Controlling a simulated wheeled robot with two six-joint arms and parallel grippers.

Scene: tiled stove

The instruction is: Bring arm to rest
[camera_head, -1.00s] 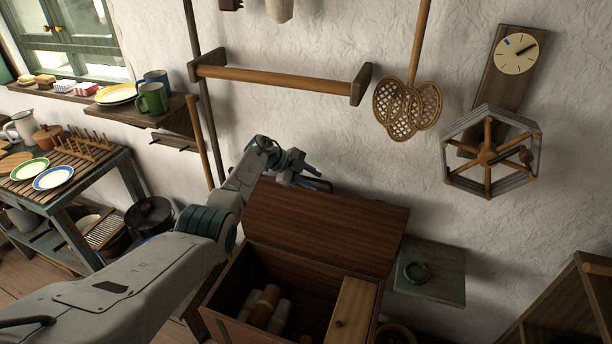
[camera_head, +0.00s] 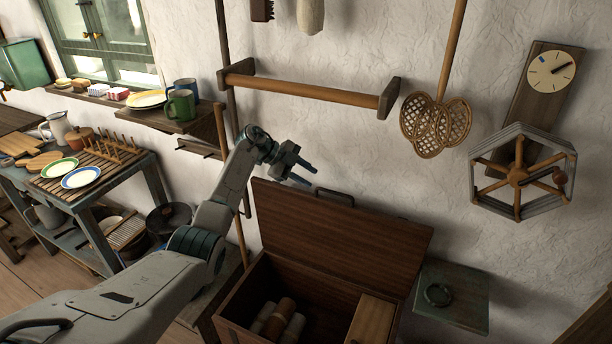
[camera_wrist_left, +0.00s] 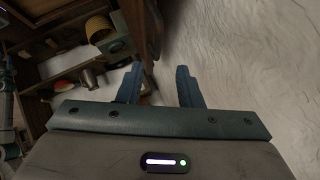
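My left arm reaches in from the lower left in the head view. Its gripper (camera_head: 304,174) is in the air in front of the white wall, just above the raised lid of the wooden chest. In the left wrist view the two blue fingers of the left gripper (camera_wrist_left: 160,88) stand apart with nothing between them. The wooden chest (camera_head: 338,228) is open, its lid standing up, with rolled bundles (camera_head: 284,318) inside. My right gripper shows in neither view.
A wooden rail (camera_head: 300,92) is fixed to the wall above the gripper. A table with plates (camera_head: 80,176) stands at the left. A small green shelf (camera_head: 455,308) is right of the chest. Woven beaters (camera_head: 436,125) and a wooden reel (camera_head: 520,176) hang on the right.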

